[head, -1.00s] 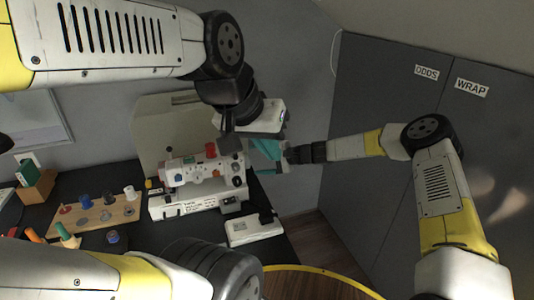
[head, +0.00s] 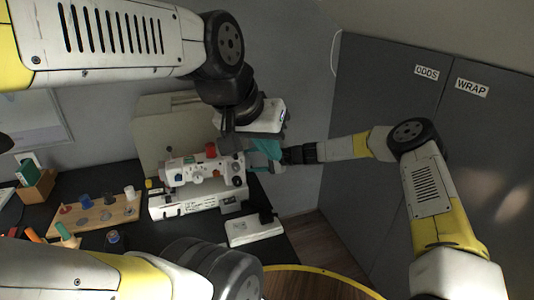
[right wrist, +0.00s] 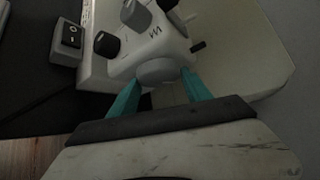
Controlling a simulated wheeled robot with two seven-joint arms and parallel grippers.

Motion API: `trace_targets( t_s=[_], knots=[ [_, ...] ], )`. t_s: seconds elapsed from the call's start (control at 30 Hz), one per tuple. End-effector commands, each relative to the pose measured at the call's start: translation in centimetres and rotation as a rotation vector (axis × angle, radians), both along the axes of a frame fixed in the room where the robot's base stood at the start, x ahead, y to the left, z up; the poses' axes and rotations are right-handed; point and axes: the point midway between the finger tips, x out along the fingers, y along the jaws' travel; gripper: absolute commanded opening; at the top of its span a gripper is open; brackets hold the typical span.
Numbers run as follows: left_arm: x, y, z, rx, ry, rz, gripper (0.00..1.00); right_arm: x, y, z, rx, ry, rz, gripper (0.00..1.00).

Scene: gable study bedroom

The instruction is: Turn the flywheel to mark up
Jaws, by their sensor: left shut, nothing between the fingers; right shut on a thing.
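The white sewing machine (head: 196,201) stands on the dark table in the head view, with coloured knobs on its body. Its flywheel (right wrist: 158,72), a plain grey disc, shows in the right wrist view; I see no mark on it. My right gripper (head: 264,160) reaches in from the right at the machine's right end. In the right wrist view its teal fingers (right wrist: 160,92) are shut on the flywheel, one on each side. My left gripper (head: 236,143) hangs above the machine's right end, beneath my left wrist; its fingertips are hidden and I see nothing held.
A white foot pedal (head: 254,229) lies in front of the machine. A wooden spool board (head: 100,213) stands to the left. A beige cover panel (head: 165,130) is behind. Dark cabinet doors (head: 400,100) flank my right arm. A power switch (right wrist: 70,35) sits near the wheel.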

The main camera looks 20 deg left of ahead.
Motion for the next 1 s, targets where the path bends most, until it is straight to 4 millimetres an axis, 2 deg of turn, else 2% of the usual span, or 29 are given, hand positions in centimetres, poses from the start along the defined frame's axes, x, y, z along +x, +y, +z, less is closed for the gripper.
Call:
trace_targets(
  t_s=[0.37,1.0],
  knots=[
    [0.0,0.0,0.0,0.0,0.0,0.0,0.0,-0.1,-0.1,-0.4,0.086,-0.101,-0.002,0.17],
    [0.0,0.0,0.0,0.0,0.0,0.0,0.0,-0.1,-0.1,-1.1,0.435,-0.57,-0.005,0.17]
  ],
)
